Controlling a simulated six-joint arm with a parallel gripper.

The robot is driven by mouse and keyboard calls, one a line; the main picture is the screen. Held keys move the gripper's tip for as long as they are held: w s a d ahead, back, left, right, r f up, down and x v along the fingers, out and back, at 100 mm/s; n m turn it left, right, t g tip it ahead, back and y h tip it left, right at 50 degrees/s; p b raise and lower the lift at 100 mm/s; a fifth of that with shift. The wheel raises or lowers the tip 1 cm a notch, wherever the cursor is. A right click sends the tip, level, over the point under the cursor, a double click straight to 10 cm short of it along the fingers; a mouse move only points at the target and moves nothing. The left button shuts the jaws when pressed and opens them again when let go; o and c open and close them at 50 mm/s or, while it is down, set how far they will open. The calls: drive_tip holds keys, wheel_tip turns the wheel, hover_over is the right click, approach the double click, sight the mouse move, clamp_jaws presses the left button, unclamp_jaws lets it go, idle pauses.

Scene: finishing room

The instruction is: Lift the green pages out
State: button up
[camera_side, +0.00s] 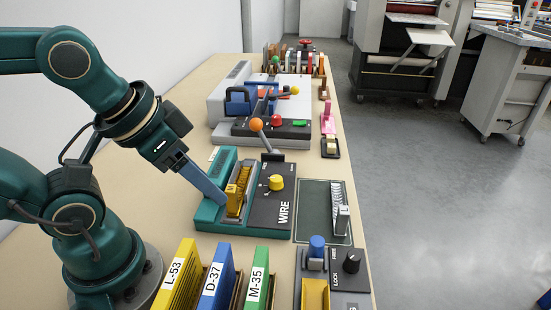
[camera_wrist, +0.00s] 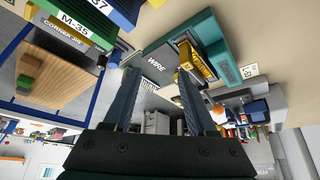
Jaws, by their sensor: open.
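The green pages labelled M-35 (camera_side: 257,277) stand upright at the front, the rightmost of three labelled sets. They show in the wrist view (camera_wrist: 84,22) at the upper left. My gripper (camera_side: 221,200) is open, with its fingers beside the teal WIRE machine (camera_side: 208,214), behind and to the left of the green pages. In the wrist view my gripper (camera_wrist: 157,76) has its two fingers well apart, with nothing seen held between them. The lower part of the green pages is cut off in the side view.
Yellow pages L-53 (camera_side: 178,278) and blue pages D-37 (camera_side: 216,278) stand left of the green ones. A yellow labelled block (camera_side: 237,188) sits in the WIRE machine close to my fingers. A blue-knobbed lock device (camera_side: 317,262) stands to the right.

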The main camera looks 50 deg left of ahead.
drive_tip(key=m+g, duration=0.4)
drive_tip(key=m, duration=1.9)
approach(256, 283)
drive_tip(key=w+a+f, duration=0.2)
drive_tip(key=w+a, duration=0.2)
drive_tip(key=s+d+f+m, duration=0.1)
drive_tip(key=d+f+m+g, duration=0.1)
drive_tip(key=s+d+f+m, duration=0.1)
drive_tip(key=d+m, duration=0.1)
drive_tip(key=shift+s+f+g, duration=0.25)
drive_tip(key=shift+s+g, duration=0.05)
drive_tip(key=shift+f, duration=2.5)
clamp_jaws()
